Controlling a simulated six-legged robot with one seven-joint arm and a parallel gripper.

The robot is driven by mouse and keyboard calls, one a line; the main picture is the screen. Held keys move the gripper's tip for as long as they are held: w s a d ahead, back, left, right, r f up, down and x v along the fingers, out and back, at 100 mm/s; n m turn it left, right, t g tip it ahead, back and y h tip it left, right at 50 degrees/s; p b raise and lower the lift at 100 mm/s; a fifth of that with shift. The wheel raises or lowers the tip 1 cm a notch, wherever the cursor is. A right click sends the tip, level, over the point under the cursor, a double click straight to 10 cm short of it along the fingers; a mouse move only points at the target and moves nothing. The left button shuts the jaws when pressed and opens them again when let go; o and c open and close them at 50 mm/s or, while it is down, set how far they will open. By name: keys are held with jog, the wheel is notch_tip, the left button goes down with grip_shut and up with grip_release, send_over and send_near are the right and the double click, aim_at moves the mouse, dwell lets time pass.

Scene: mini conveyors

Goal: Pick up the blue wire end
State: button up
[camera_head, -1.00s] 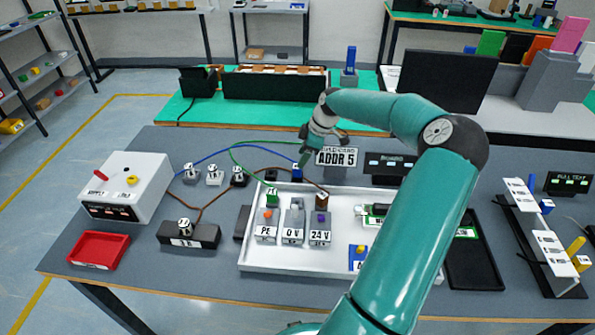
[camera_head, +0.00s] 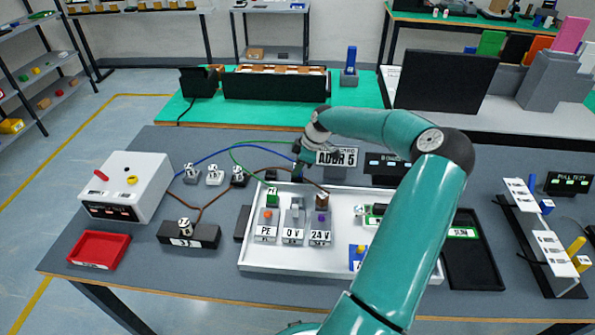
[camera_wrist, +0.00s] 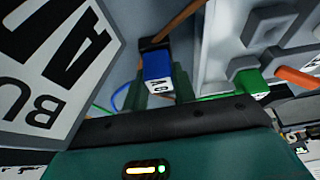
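The blue wire end (camera_wrist: 157,72) is a small blue block with a white lettered face. In the wrist view it sits between the two green fingers of my gripper (camera_wrist: 160,88), one on each side. I cannot tell whether the fingers press on it or leave a small gap. A blue wire (camera_wrist: 120,97) curves beside the left finger. In the head view my gripper (camera_head: 299,168) is low over the table behind the white tray, largely covering the blue end.
A green wire end (camera_head: 267,205) and the white tray's terminals (camera_head: 293,228) lie in front. A brown wire (camera_head: 212,202) runs nearby.

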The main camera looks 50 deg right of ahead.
jog(key=shift+r, duration=0.1)
jog(key=shift+c, duration=0.5)
jog(key=shift+r, duration=0.55)
notch_tip(320, 180, up, 2)
jog(key=shift+r, duration=0.15)
jog(key=s+a+r, duration=0.9)
jog(key=a, duration=0.1)
jog(key=shift+a, duration=0.3)
